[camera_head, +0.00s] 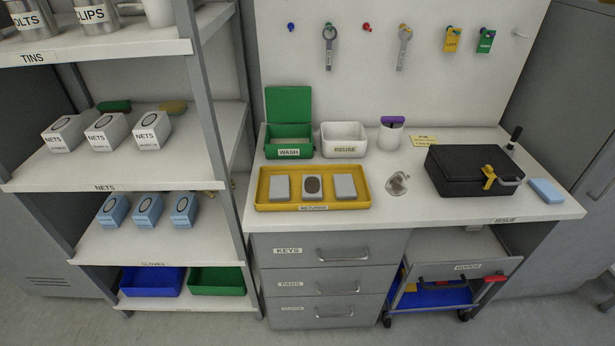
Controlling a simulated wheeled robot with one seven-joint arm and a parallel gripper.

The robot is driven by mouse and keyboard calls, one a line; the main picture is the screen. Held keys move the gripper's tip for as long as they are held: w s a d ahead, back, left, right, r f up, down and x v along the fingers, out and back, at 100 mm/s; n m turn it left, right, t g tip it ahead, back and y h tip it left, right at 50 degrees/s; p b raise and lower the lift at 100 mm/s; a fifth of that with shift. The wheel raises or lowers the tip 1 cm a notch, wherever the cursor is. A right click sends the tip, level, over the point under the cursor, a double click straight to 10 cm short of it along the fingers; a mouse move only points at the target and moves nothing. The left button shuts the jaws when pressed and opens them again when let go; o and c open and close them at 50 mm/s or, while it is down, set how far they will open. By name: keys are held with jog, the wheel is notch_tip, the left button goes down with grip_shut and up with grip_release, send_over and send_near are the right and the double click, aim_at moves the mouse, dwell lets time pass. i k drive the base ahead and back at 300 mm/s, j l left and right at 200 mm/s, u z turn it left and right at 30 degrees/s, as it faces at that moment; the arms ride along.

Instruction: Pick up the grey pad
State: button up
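Three grey pads lie side by side in a yellow tray labelled RETURNS (262,193) on the white counter. The left grey pad (280,188) and the right grey pad (345,187) look plain. The middle grey pad (306,195) has a dark brown oval patch on its top. Nothing covers them in this view. My gripper is not in view.
Behind the tray stand a green WASH box (289,154) with its lid up and a white REUSE bin (343,140). A black case (465,180), a blue block (546,191) and a small clear item (397,183) are to the right. Drawers (318,285) sit below.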

aim_at(313, 183)
jog(key=i+j, duration=0.65)
jog(key=j, duration=0.15)
